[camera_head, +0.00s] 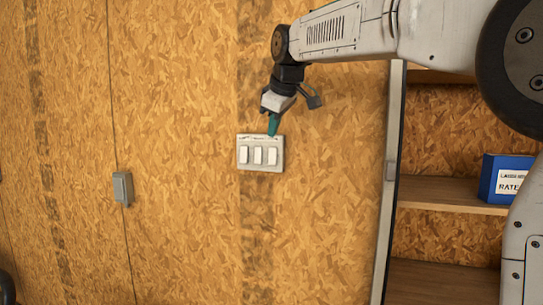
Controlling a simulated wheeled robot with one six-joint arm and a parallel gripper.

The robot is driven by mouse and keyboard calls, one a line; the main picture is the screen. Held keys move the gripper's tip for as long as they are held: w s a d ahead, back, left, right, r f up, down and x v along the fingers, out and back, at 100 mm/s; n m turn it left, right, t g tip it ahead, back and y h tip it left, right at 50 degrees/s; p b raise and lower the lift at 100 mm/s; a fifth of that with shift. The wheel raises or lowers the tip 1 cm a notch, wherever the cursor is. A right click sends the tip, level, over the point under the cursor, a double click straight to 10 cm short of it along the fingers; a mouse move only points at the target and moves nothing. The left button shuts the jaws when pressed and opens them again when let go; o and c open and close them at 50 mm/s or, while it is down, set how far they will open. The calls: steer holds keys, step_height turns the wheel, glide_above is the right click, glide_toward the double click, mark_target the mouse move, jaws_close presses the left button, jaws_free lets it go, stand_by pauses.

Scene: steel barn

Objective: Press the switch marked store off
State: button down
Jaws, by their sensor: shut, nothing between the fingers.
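A pale switch plate (260,169) with three white rocker switches is fixed to the chipboard wall. The left rocker (244,155), the middle rocker (258,155) and the right rocker (272,156) sit side by side. Small markings run along the plate's top edge, too small to read, so I cannot tell which switch is marked store. My gripper (272,131) is shut and empty, with teal fingertips pointing down. In the picture its tips overlap the plate's top edge, above the right rocker. I cannot tell whether they touch the plate.
A grey box (122,188) with a cable is on the wall to the left. At right stands an open shelf unit (455,193) with a metal-edged side, holding a blue box (490,178). The wall below the plate is clear.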

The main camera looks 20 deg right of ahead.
mark_target(271, 155)
steer(key=shift+f, duration=0.1)
steer(key=x, duration=0.3)
steer(key=w+d+x, duration=0.1)
steer(key=x, duration=0.3)
steer(key=d+x, duration=0.1)
steer(key=x, duration=0.3)
steer(key=shift+w+r, duration=0.2)
steer(key=shift+w, duration=0.1)
steer(key=shift+w+d, duration=0.25)
steer(key=shift+w, duration=0.2)
steer(key=shift+a+f, duration=0.1)
